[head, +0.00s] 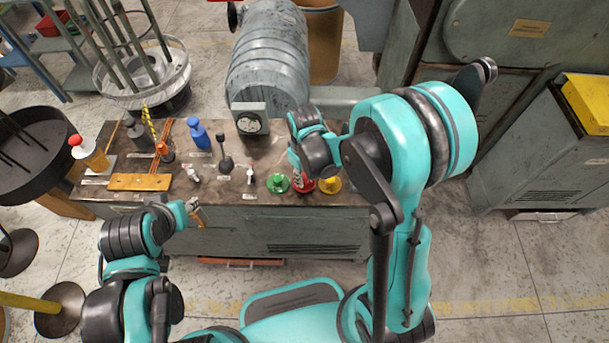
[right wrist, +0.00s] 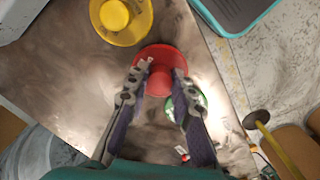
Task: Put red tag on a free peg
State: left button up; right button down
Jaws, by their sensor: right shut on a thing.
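The red tag (head: 303,187) is at the front edge of the bench, between the green tag (head: 278,183) and the yellow tag (head: 329,185). In the right wrist view the red tag (right wrist: 168,54) is a round disc with a raised knob. My right gripper (right wrist: 162,74) has its fingers on both sides of that knob and is shut on it. In the head view my right gripper (head: 301,172) comes down over the red tag and partly hides it. My left gripper (head: 194,207) is by the bench front, apart from the tags; its jaws are unclear. I cannot make out a peg for certain.
The bench (head: 245,183) also holds a blue bottle (head: 199,135), a dark plunger-shaped tool (head: 225,158), an orange bar (head: 140,182) and a white-and-orange bottle (head: 90,154). A large grey machine drum (head: 268,55) stands behind it.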

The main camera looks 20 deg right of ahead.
jog(key=shift+f+b, duration=0.5)
jog(key=shift+f, duration=0.1)
dwell(0.3)
jog(key=c, duration=1.2)
grip_release()
jog(key=shift+r, duration=0.15)
notch_tip(320, 180, up, 25)
jog(key=p, duration=1)
jog(key=shift+p, duration=0.35)
jog(key=shift+s, duration=0.1)
